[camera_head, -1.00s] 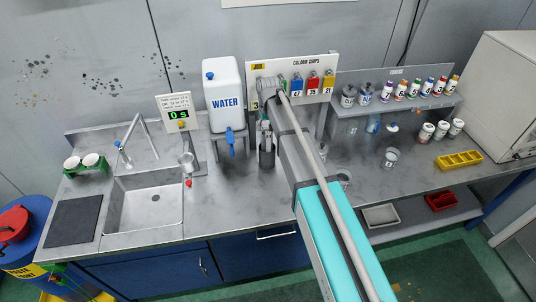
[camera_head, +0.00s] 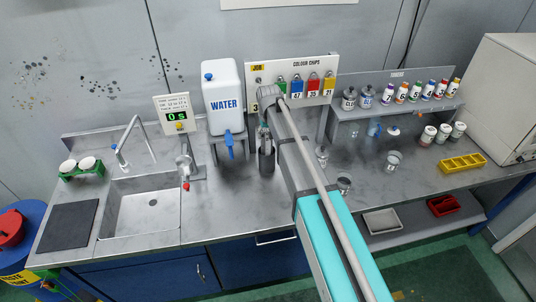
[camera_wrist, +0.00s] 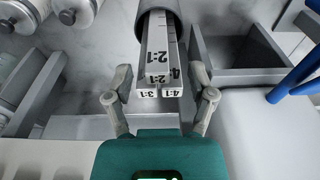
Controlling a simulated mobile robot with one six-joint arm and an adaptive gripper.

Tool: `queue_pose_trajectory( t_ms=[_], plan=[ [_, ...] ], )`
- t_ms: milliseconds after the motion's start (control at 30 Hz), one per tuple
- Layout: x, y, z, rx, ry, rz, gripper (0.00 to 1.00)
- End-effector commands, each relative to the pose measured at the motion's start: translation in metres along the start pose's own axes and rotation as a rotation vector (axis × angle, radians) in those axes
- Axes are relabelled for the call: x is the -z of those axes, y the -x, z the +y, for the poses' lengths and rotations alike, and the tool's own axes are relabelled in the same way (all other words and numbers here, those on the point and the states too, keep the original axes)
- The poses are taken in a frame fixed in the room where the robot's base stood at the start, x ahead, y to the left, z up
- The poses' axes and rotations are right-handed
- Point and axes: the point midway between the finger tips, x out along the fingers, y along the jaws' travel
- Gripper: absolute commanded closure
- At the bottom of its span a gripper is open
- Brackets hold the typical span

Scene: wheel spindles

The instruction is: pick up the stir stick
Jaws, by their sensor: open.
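Several pale, square-ended stir sticks (camera_wrist: 159,52) marked 2:1, 3:1 and 4:1 stand bundled in a dark round holder (camera_wrist: 143,22). In the head view this holder (camera_head: 266,160) stands on the bench below and right of the water tank, partly hidden by my arm. My gripper (camera_wrist: 164,84) is open in the wrist view, with one finger on each side of the stick ends. I see no finger closed on a stick; whether the tips touch any is unclear. In the head view my gripper is mostly hidden by my arm.
The white water tank (camera_head: 222,92) with a blue tap stands close left of the holder. The colour chip board (camera_head: 305,68) is behind it. A sink (camera_head: 142,212) lies left. Metal cups (camera_head: 393,160) and tins (camera_head: 428,136) stand right.

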Motion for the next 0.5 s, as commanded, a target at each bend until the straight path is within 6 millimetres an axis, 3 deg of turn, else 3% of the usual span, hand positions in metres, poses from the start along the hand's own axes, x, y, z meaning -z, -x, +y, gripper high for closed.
queue_pose_trajectory(
  t_ms=[500],
  plan=[
    [0.001, -0.039, 0.002, 0.000, 0.001, 0.000, 0.29]
  ],
)
